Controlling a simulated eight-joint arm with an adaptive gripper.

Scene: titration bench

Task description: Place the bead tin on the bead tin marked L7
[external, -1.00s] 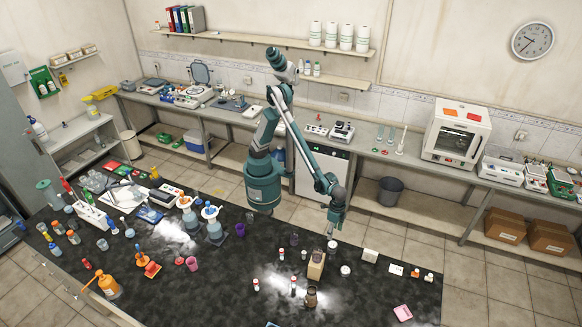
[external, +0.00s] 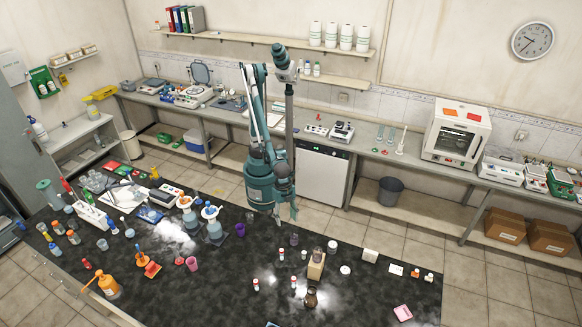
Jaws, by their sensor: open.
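Two small round white-topped containers, one at the back (external: 332,245) and one nearer the front (external: 345,270), stand apart on the right part of the black bench; they look like the bead tins. Their labels are too small to read, so I cannot tell which is marked L7. My gripper (external: 285,213) is open, points down and appears empty. It is over the bench's far edge, to the left of both round containers and apart from them.
A wooden block with a glass vessel (external: 316,267) stands just left of the round containers. Several small red-and-white bottles (external: 281,254) and a brown jar (external: 311,297) stand around it. The black bench (external: 225,290) has bare room at front left.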

